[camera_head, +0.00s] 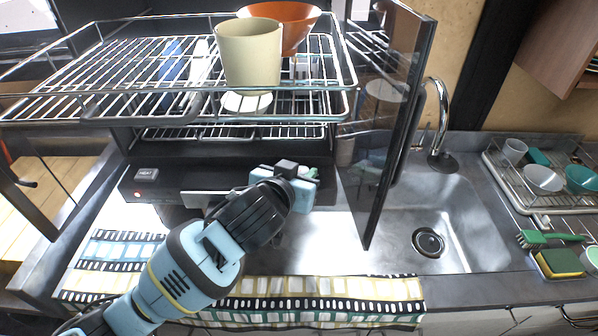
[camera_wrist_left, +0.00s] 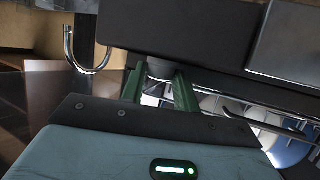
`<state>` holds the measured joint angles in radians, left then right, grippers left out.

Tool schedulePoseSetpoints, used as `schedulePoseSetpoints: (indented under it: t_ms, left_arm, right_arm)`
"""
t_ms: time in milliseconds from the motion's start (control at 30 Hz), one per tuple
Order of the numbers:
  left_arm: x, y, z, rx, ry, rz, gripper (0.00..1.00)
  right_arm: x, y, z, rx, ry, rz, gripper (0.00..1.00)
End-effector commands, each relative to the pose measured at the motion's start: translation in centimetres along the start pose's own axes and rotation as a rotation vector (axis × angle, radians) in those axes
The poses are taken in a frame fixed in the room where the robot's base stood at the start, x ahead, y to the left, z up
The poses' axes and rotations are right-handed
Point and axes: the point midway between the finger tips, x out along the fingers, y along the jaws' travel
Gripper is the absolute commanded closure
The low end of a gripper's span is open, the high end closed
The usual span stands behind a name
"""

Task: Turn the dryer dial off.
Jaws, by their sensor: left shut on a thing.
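The dryer (camera_head: 330,75) is a wire-rack cabinet with a dark front panel (camera_head: 160,170) below its racks. The panel carries a HEAT label and a small lit red light (camera_head: 138,194) at its left. My left gripper (camera_head: 308,173) is at the right part of this panel and hides the dial in the head view. In the left wrist view the dark round dial (camera_wrist_left: 160,68) sits on the underside or face of a dark panel, between the green fingers of my left gripper (camera_wrist_left: 159,85), which are shut on it. The dial's marking cannot be read. My right gripper is not in view.
The dryer's dark glass door (camera_head: 400,130) stands open just right of my gripper. A cream cup (camera_head: 248,60) and an orange bowl (camera_head: 290,22) sit on the upper rack. A sink (camera_head: 440,215) and a dish rack (camera_head: 550,200) are to the right.

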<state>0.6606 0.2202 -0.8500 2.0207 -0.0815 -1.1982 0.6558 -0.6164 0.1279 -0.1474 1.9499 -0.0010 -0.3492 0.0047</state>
Motion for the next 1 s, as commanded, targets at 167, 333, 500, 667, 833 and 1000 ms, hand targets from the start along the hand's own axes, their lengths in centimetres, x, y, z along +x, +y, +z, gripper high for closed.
schedulePoseSetpoints:
  t_ms: [167, 333, 500, 667, 833, 1000]
  left_arm:
    - [0.0, 0.0, 0.0, 0.001, -0.001, -0.001, 0.67]
    - [0.0, 0.0, 0.0, 0.001, -0.001, 0.000, 0.61]
    - [-0.1, 0.0, 0.0, 0.001, 0.000, 0.001, 0.61]
    - [-1.2, 0.0, 0.1, 0.000, -0.001, 0.002, 0.61]
    - [-3.7, 0.0, 0.1, 0.000, 0.000, 0.003, 0.61]
    - [-6.1, 0.0, 0.0, -0.001, 0.001, 0.002, 0.61]
  right_arm:
    - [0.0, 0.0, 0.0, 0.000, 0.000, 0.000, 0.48]
    - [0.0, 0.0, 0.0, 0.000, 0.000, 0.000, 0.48]
    - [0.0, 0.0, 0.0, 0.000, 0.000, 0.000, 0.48]
    - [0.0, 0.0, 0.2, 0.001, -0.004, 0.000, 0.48]
    - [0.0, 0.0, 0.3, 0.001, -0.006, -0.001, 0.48]
    - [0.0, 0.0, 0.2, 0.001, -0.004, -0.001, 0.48]
